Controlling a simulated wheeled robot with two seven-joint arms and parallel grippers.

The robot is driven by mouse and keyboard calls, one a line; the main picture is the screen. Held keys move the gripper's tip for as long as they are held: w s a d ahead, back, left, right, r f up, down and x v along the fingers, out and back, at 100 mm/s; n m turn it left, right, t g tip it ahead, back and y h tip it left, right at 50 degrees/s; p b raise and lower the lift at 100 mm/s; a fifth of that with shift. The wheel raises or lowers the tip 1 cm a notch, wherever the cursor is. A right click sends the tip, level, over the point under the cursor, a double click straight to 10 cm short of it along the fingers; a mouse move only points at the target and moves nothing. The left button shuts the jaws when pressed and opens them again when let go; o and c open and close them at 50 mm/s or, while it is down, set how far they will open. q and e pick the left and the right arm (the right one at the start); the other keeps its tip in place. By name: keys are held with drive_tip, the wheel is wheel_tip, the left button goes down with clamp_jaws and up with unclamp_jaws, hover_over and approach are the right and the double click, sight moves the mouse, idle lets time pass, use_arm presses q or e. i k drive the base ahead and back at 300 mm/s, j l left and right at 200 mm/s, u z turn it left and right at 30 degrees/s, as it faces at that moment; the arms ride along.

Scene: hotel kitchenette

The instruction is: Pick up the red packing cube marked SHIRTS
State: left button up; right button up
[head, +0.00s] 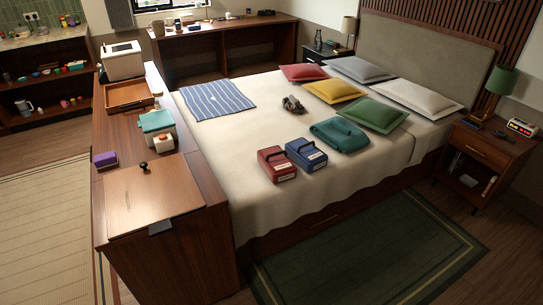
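A red packing cube (277,165) lies on the near part of the bed, with a dark handle on top and a pale label on its front side. The label is too small to read. A blue packing cube (306,155) of like shape lies close to its right, also with a pale label. Neither of my grippers is in the head view, and nothing covers the red cube.
The cubes rest on the cream bed (235,185). A teal folded item (340,134) and a small dark grey item (292,104) lie beyond them. A long wooden cabinet (185,245) borders the bed's left side. A green rug (370,262) covers clear floor in front.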

sight(274, 161)
drive_tip(key=i+l+u, duration=0.15)
drive_tip(key=i+l, duration=0.15)
drive_tip(key=i+l+u, duration=0.1)
drive_tip(key=i+l, duration=0.25)
drive_tip(key=i+l+u, duration=0.15)
drive_tip(key=i+l, duration=0.2)
drive_tip(key=i+l+u, duration=0.1)
drive_tip(key=i+l, duration=0.3)
drive_tip(key=i+l+u, duration=0.15)
drive_tip(key=i+l, duration=0.2)
drive_tip(key=i+l+u, duration=0.1)
drive_tip(key=i+l, duration=0.15)
drive_tip(key=l, duration=0.35)
drive_tip(key=i+l+u, duration=0.15)
drive_tip(key=i+l, duration=0.15)
drive_tip(key=l, duration=0.15)
